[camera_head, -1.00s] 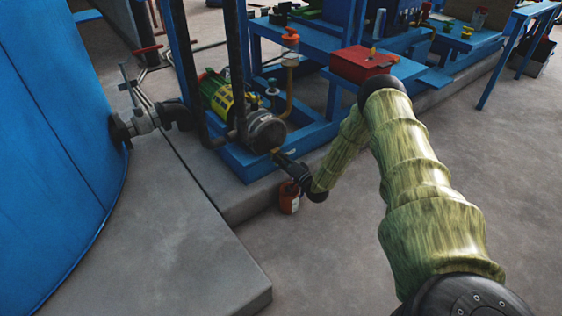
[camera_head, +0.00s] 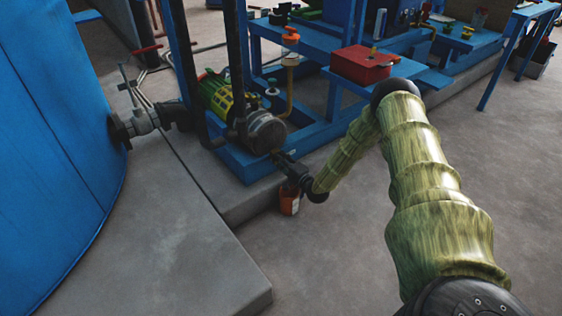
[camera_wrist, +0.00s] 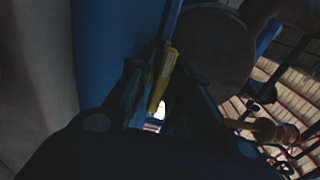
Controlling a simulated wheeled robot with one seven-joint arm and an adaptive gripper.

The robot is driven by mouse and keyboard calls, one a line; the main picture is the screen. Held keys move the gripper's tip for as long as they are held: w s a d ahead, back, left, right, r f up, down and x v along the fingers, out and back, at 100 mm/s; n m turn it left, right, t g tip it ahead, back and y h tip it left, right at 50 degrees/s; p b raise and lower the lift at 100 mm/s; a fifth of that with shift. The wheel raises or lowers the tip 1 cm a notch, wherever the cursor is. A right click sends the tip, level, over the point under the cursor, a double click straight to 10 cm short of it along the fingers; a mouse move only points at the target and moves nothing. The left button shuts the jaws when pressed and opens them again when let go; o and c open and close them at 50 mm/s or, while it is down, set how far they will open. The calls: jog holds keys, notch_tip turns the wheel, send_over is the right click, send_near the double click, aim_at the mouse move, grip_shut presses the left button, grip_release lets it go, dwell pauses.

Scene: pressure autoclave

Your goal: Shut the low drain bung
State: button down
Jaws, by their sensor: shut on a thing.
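My gripper (camera_head: 280,159) is at the low front of the round pump casing (camera_head: 266,131), beside the blue skid frame. In the wrist view my gripper (camera_wrist: 158,112) has its fingers closed around a small yellow piece (camera_wrist: 164,72), which looks like the handle of the low drain bung. Whether the bung is seated cannot be told. In the head view the fingers hide the bung. The dark casing also shows in the wrist view (camera_wrist: 205,45), close above the fingers.
An orange-red container (camera_head: 289,198) stands on the floor under my wrist. A green motor (camera_head: 216,97) is behind the pump. A large blue tank (camera_head: 50,150) with a valve (camera_head: 143,121) is at left. A red box (camera_head: 361,65) sits on the blue bench.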

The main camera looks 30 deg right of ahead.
jog(key=shift+s+f, duration=0.1)
jog(key=shift+f, duration=0.05)
jog(key=c, duration=1.4)
grip_release()
jog(key=shift+c, duration=0.2)
jog(key=s, duration=1.2)
jog(key=shift+d, duration=0.45)
